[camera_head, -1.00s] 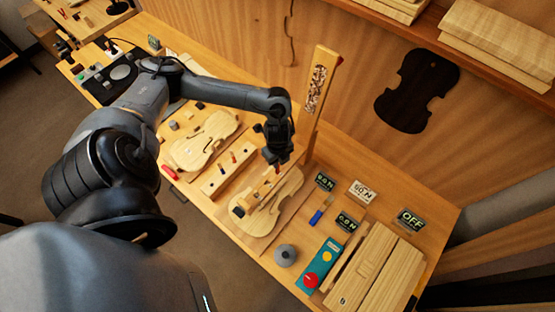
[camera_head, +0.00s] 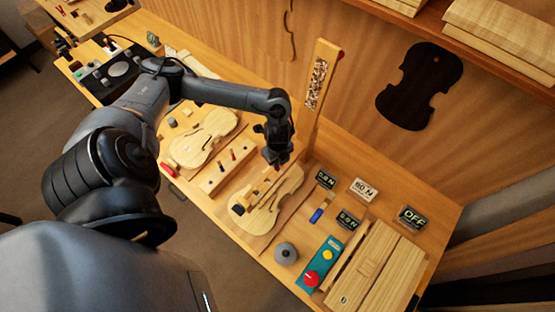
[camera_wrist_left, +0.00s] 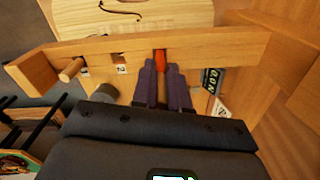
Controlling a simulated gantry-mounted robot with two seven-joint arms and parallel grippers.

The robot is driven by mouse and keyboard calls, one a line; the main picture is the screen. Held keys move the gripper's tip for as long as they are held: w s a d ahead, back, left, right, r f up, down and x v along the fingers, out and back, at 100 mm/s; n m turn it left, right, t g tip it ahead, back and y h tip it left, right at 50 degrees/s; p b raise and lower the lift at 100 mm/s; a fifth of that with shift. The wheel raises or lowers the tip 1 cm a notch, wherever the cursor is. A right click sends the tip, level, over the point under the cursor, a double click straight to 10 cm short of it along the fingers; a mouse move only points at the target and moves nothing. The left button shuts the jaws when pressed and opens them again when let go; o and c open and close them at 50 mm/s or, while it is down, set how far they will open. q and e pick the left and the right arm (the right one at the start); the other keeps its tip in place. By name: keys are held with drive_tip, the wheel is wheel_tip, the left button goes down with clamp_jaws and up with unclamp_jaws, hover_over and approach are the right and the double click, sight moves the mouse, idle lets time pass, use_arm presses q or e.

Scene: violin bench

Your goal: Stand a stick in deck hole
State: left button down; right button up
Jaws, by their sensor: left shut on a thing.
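My left gripper (camera_head: 274,162) hangs over the upper part of the right-hand violin body (camera_head: 283,200). In the left wrist view its two dark fingers (camera_wrist_left: 164,82) are shut on a small red-orange stick (camera_wrist_left: 160,62). The stick's end overlaps a wooden beam (camera_wrist_left: 215,45) that has holes with small number labels. I cannot tell whether the stick is in a hole or only in front of the beam. A pale wooden peg (camera_wrist_left: 70,70) sticks out of the beam at the left. My right gripper is not in view.
A wooden block (camera_head: 213,183) with small coloured pieces lies left of the gripper. A tall wooden post (camera_head: 317,90) stands close on the right. Small displays (camera_head: 326,179), a blue-teal panel (camera_head: 322,262) and a grey round knob (camera_head: 286,253) lie nearby.

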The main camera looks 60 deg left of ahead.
use_arm(q)
drive_tip(key=shift+f+b, duration=0.55)
drive_tip(key=shift+f, duration=0.45)
drive_tip(key=shift+f+b, duration=0.55)
drive_tip(key=shift+f, duration=0.25)
drive_tip(key=c, duration=1.1)
unclamp_jaws()
drive_tip(key=shift+s, duration=0.1)
drive_tip(key=shift+a, duration=0.1)
drive_tip(key=shift+w+r, duration=0.25)
drive_tip(key=shift+r, duration=0.05)
drive_tip(key=r, duration=0.9)
drive_tip(key=shift+s, duration=0.25)
drive_tip(key=shift+s+r, duration=0.1)
drive_tip(key=shift+r, duration=0.55)
